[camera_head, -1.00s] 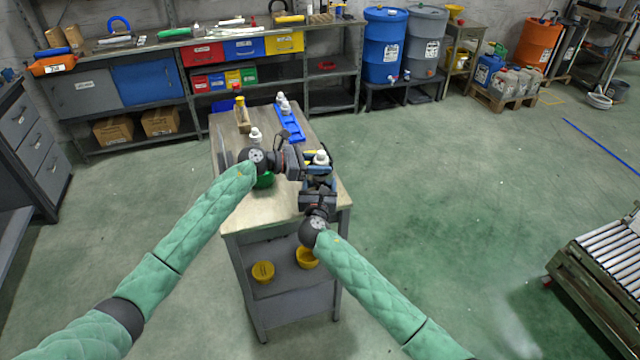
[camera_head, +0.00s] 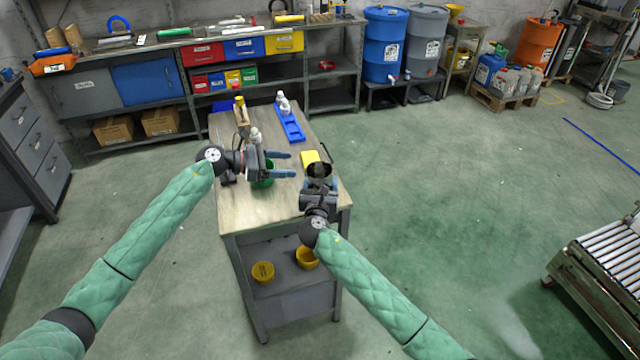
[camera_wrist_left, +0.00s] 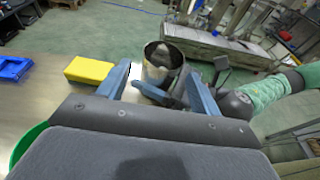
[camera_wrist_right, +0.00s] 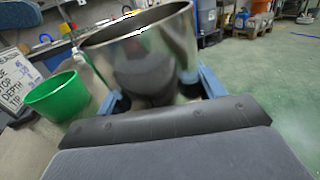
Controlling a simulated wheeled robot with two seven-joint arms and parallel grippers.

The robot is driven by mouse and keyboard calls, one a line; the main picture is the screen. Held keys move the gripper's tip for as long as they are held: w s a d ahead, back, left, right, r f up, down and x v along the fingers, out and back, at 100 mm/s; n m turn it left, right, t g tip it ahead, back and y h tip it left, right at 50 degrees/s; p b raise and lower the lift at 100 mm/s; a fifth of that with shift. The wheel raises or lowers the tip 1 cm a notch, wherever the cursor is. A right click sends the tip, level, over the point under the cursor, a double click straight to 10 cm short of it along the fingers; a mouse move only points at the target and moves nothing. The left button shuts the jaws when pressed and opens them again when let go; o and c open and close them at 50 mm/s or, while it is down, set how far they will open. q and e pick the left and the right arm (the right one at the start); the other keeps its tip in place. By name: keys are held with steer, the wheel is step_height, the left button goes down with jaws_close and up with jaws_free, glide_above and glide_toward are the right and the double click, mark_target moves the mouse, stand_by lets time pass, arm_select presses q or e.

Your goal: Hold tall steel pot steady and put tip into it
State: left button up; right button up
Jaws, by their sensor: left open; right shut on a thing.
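The tall steel pot (camera_head: 319,169) stands upright at the table's right edge. It shows large in the right wrist view (camera_wrist_right: 145,50), and my right gripper (camera_head: 320,187) is shut on it. My left gripper (camera_head: 286,164) is open and empty, to the left of the pot and apart from it. In the left wrist view the open mouth of the pot (camera_wrist_left: 163,58) lies beyond the fingers. Something pale grey shows inside; I cannot tell clearly whether it is the white tip.
A green pot (camera_head: 264,181) stands below my left gripper. A yellow block (camera_head: 310,157) lies behind the steel pot. A blue tray (camera_head: 291,124) with white pieces is farther back. Another white piece (camera_head: 256,136) stands behind my left gripper. The table's front is clear.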

steer(key=shift+a+f, duration=0.1)
steer(key=shift+a, duration=0.05)
arm_select(q)
steer(key=shift+s+a+r, duration=0.15)
steer(key=shift+a+r, duration=0.2)
steer(key=shift+a, duration=0.2)
arm_select(e)
steer(key=o, duration=1.1)
steer(key=shift+s, duration=0.1)
